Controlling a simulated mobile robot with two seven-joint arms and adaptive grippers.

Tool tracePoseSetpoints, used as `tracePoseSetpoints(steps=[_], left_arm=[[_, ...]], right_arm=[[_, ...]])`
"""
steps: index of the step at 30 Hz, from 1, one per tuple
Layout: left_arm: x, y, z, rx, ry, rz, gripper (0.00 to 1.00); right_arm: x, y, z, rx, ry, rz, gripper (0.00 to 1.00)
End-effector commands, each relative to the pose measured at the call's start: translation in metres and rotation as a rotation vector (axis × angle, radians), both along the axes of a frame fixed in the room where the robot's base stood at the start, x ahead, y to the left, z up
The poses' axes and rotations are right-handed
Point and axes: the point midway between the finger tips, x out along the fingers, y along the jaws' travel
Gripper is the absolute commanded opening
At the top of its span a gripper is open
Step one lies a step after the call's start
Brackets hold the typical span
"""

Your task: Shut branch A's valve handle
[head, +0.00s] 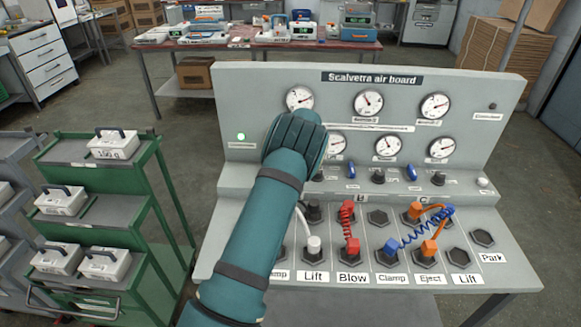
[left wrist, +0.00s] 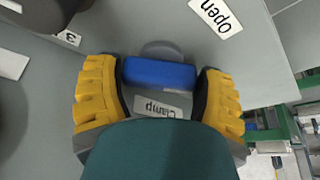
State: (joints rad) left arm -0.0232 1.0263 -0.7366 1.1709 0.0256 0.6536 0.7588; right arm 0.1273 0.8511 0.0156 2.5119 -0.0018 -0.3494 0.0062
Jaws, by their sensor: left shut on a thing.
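A blue valve handle (left wrist: 160,73) sits between the yellow-padded fingers of my left gripper (left wrist: 161,80) in the left wrist view, and the gripper is shut on it. A "Clamp" label (left wrist: 163,107) lies just below the handle and an "Open" label (left wrist: 215,16) lies to its upper right. In the head view my teal left arm covers the left part of the board, hiding the fingers and this handle. Two other blue handles, by labels B (head: 351,170) and C (head: 411,173), are in plain view. My right gripper is not in view.
The grey air board (head: 232,88) has gauges above and a lower shelf with hex ports. A red hose (head: 347,215), a blue hose (head: 418,228) and orange connectors are plugged in there. A green light (head: 241,136) glows at left. A green cart (head: 150,172) stands left of the board.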

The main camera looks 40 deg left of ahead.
Motion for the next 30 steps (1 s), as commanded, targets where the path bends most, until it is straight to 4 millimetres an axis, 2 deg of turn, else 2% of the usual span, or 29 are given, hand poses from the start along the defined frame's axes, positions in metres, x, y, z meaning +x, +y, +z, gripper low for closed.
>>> tracePoseSetpoints(steps=[11, 30], left_arm=[[0.0, 0.001, 0.001, 0.0, -0.003, -0.075, 0.35], [0.001, 0.002, 0.002, 0.003, -0.007, -0.478, 0.35]], right_arm=[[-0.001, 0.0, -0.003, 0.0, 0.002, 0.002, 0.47], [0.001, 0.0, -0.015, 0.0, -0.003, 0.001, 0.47]])
